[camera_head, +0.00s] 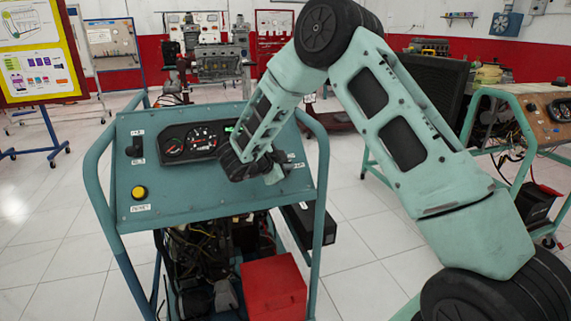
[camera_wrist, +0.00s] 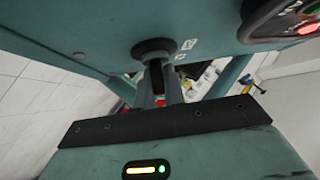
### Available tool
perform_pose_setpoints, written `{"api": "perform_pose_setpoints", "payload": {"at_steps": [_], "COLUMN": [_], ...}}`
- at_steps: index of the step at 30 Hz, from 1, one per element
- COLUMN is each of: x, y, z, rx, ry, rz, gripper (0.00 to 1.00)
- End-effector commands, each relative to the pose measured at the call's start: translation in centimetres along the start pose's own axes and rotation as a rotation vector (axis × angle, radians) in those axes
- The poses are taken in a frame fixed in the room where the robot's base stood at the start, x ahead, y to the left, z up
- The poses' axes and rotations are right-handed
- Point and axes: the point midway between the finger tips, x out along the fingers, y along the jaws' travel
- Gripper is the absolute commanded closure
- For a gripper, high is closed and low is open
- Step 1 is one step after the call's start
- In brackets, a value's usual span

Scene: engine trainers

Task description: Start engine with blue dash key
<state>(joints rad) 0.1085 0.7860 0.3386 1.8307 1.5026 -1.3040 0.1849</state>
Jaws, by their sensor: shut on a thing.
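The blue-green dash panel (camera_head: 180,200) is on the engine trainer in the middle of the head view. My gripper (camera_head: 277,176) is at the right part of this panel. In the wrist view my gripper (camera_wrist: 162,78) has its two fingers close together, reaching to a dark round ignition switch (camera_wrist: 154,47) on the panel face (camera_wrist: 110,35). The fingers are shut on the key at that switch. The key itself is mostly hidden between the fingers, and its turn angle cannot be told. The switch is hidden behind my gripper in the head view.
The dash holds a gauge cluster (camera_head: 192,142) and a yellow button (camera_head: 139,193). Tube rails (camera_head: 322,175) frame the panel. A red box (camera_head: 273,289) sits below. Another trainer (camera_head: 545,108) stands at the right. White floor is open at the left.

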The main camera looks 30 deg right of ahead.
Motion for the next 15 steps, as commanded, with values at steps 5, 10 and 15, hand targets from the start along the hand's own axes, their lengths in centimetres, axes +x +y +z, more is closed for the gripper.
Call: {"api": "perform_pose_setpoints", "payload": {"at_steps": [5, 10, 15], "x": [-0.02, -0.01, -0.39], "y": [0.1, 0.06, 0.01], "z": [0.13, 0.07, 0.06], "rx": [-0.001, -0.001, -0.001], "ry": [-0.003, -0.002, -0.002], "rz": [0.001, 0.0, -0.001], "gripper": [0.67, 0.67, 0.67]}}
